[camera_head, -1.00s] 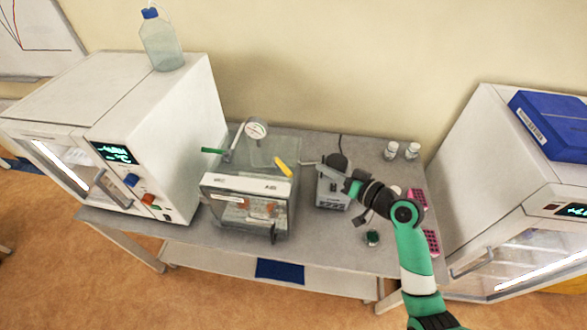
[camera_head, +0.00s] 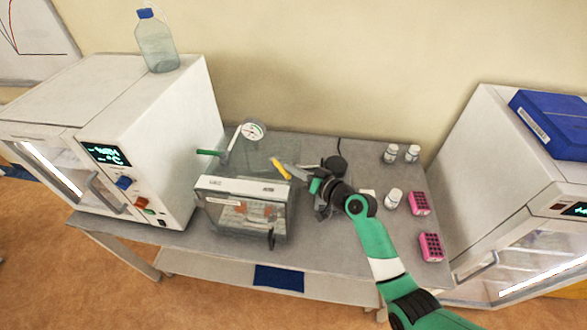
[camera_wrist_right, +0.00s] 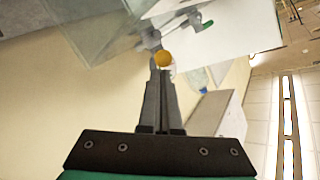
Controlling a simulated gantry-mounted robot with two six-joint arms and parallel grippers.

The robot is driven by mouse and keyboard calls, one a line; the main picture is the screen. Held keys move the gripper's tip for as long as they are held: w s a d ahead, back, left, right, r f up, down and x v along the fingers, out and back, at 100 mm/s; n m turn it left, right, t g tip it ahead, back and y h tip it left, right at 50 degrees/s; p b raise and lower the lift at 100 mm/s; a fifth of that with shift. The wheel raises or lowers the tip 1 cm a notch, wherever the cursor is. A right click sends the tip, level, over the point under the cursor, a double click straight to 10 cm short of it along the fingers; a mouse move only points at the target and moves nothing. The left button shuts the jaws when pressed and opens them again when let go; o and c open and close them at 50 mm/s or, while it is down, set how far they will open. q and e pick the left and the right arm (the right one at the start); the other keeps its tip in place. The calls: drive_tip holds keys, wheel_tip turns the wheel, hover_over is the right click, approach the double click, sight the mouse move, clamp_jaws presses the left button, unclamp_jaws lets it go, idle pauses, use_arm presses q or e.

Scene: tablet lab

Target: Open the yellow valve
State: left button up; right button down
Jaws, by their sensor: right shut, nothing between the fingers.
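The yellow valve handle (camera_head: 281,168) sticks up slanted at the right of the clear vacuum chamber (camera_head: 262,190). My right gripper (camera_head: 291,170) is shut and empty, its tips close beside the handle's right side in the head view. In the right wrist view, the yellow handle (camera_wrist_right: 163,58) shows as a round end at the tips of my shut fingers (camera_wrist_right: 159,72). I cannot tell whether they touch. A green valve handle (camera_head: 210,152) points left on the chamber's left side, near the round gauge (camera_head: 252,131). My left gripper is out of view.
A white oven (camera_head: 150,140) stands close on the left and a second white cabinet (camera_head: 510,190) on the right. White bottles (camera_head: 392,199) and pink racks (camera_head: 431,247) stand to the right on the grey table. My right arm covers part of the device behind it.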

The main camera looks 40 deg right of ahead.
drive_tip(key=shift+a+m+h+p, duration=0.3)
drive_tip(key=shift+h+p, duration=0.2)
drive_tip(key=shift+p, duration=0.2)
drive_tip(key=shift+a, duration=0.1)
drive_tip(key=shift+a+m+h+p, duration=0.15)
drive_tip(key=shift+m+h+p, duration=0.15)
drive_tip(key=shift+h+p, duration=0.1)
drive_tip(key=shift+a, duration=0.1)
